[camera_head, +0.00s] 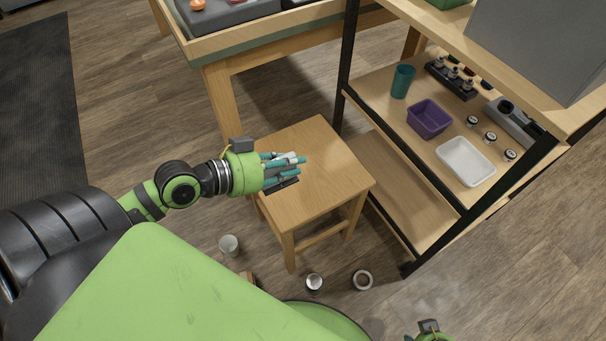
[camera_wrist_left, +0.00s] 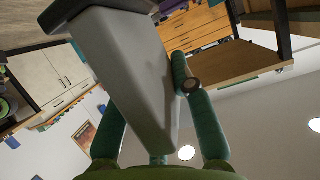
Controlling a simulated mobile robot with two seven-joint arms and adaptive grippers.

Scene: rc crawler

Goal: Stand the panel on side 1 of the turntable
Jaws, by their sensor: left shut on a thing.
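My left gripper (camera_head: 284,168) is over the wooden stool, with its teal fingers pointing right. It is shut on a grey slab with a dark edge (camera_head: 282,186), which looks like the panel. In the left wrist view, the panel (camera_wrist_left: 130,75) is a large tilted grey body with a dark end at the top, between the teal fingers (camera_wrist_left: 155,120). The fingers hide part of it in the head view. I cannot make out a turntable or its side 1. Only a bit of my right wrist shows at the bottom edge; its fingers are out of view.
The stool (camera_head: 335,175) has a bare top. Right of it a shelf holds a purple bin (camera_head: 429,119), white tray (camera_head: 466,161) and teal cup (camera_head: 402,81). A large grey box (camera_head: 545,45) is above. Cups (camera_head: 229,245) and round pieces (camera_head: 362,280) lie on the floor.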

